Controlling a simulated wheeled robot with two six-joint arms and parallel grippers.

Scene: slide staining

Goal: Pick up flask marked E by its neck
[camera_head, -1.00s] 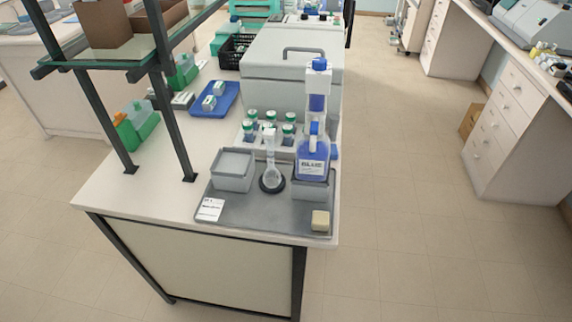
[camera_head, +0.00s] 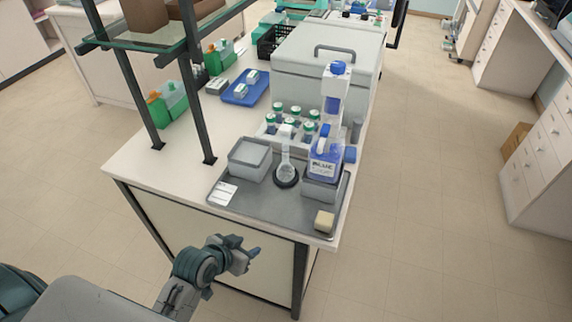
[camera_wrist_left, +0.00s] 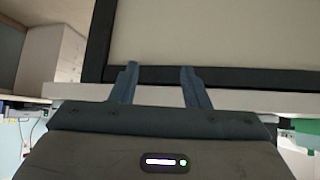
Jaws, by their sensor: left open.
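A clear round-bottomed flask (camera_head: 286,172) with a narrow upright neck stands on a dark ring on the grey tray (camera_head: 255,205) at the bench's near end. I cannot read a letter E on it. My left gripper (camera_head: 250,256) is in front of the bench's near side, lower than the top and apart from the flask. In the left wrist view my left gripper (camera_wrist_left: 157,85) has its two blue fingers spread with nothing between them. My right gripper does not show.
On the tray, a grey tub (camera_head: 250,160) stands left of the flask, and a blue-filled bottle marked BLUE (camera_head: 325,165) stands right of it. A beige block (camera_head: 324,221) lies at the front right. Green-capped vials (camera_head: 292,120) stand behind. A shelf post (camera_head: 192,105) rises at left.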

